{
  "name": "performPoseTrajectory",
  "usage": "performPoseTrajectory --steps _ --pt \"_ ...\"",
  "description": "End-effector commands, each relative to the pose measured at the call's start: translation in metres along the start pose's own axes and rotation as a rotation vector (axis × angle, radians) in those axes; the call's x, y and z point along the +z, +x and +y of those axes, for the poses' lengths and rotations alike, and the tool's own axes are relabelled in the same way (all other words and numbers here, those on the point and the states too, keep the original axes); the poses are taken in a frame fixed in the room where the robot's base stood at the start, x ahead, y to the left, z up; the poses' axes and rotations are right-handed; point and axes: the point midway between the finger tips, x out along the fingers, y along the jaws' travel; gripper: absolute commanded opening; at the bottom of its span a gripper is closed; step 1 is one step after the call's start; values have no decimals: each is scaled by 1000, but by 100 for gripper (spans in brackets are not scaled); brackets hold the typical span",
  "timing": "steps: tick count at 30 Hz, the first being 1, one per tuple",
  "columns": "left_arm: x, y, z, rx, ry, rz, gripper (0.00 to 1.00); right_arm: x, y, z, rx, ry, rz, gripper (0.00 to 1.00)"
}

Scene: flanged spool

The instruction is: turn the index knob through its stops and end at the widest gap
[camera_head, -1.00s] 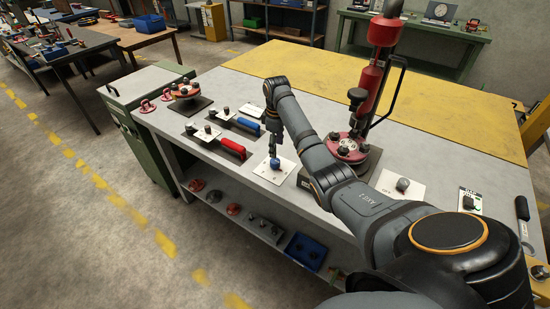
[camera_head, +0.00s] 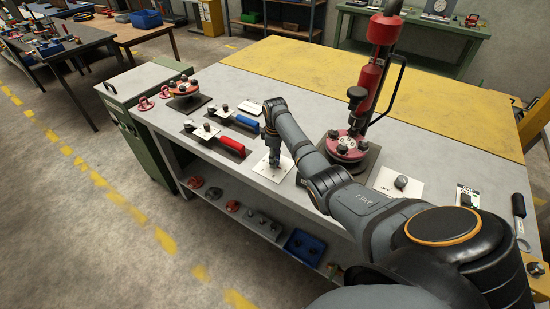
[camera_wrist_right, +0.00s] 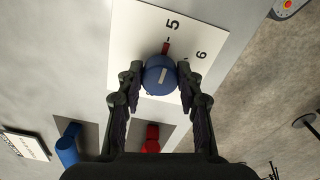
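The index knob (camera_wrist_right: 160,76) is blue and round, with a pale line on its top. It sits on a white plate (camera_wrist_right: 135,32) where the digits 5 and 6 show. A short red mark at the knob's edge points toward the 5. My right gripper (camera_wrist_right: 160,80) has its fingertips on both sides of the knob, with no clear gap, so it looks shut on it. In the head view, my right gripper (camera_head: 273,165) stands down over the white plate (camera_head: 262,171) and hides the knob. My left gripper is not in view.
Right of my arm, a red-flanged spool fixture (camera_head: 345,146) with a tall red column stands on the bench. A red-handled tool (camera_head: 231,145) and a blue-handled tool (camera_head: 246,122) lie to the left. A white card with a dark knob (camera_head: 400,182) lies at the right.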

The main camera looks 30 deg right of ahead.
Motion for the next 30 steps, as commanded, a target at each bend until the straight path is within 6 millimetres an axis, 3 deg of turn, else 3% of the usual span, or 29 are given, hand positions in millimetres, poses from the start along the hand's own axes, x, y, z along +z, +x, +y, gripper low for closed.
performPoseTrajectory --steps 1,4,17,30 --pt "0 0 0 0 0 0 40 0 0 0 -1 0 0 17" --pt "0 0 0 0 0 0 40 0 0 0 -1 0 0 5" --pt "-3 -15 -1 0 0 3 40 0 -4 -1 -2 109 -1 5" --pt "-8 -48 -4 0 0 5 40 -1 -4 -1 -2 498 1 5"
